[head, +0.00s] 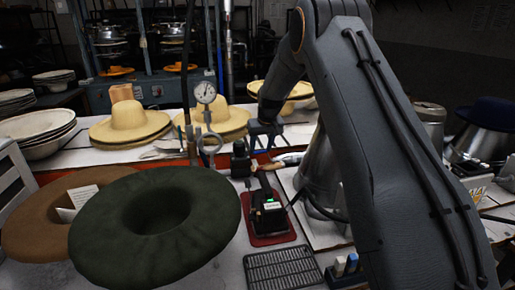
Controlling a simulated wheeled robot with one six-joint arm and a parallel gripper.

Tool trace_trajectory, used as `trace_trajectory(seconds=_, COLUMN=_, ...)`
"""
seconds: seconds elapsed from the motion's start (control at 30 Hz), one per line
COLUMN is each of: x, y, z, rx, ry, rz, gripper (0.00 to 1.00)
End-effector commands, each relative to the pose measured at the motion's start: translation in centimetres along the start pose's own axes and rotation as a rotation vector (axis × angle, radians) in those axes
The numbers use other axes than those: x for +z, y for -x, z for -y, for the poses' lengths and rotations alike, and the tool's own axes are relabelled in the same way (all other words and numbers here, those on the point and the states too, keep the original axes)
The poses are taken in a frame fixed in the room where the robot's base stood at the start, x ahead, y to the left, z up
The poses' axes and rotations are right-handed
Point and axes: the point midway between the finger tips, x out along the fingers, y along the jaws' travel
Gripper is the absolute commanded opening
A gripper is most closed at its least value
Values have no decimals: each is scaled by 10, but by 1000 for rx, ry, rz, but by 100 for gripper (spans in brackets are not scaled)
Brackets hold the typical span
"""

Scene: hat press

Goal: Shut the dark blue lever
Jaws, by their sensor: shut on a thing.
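My gripper (266,142) is at the end of my arm, in the middle of the head view, pointing down behind the small black device. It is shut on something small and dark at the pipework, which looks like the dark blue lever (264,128). The lever is mostly hidden by the fingers, and its angle cannot be told. A round pressure gauge (205,92) stands on a pipe to the left of my gripper.
A dark green hat (95,221) and a brown hat (28,228) lie at the front left. Straw hats (130,121) stand behind. A black device (267,219) on a red mat and a metal grille (284,268) lie in front. A metal vessel (322,170) stands close right.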

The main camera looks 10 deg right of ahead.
Motion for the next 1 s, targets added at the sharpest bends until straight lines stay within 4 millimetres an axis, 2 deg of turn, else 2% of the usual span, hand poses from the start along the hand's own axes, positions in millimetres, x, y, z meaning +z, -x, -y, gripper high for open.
trace_trajectory(seconds=0.7, x=30, y=10, z=-19, rx=-234, ry=555, rz=-2, gripper=8)
trace_trajectory(seconds=1.0, x=36, y=14, z=-26, rx=-293, ry=700, rz=0, gripper=8)
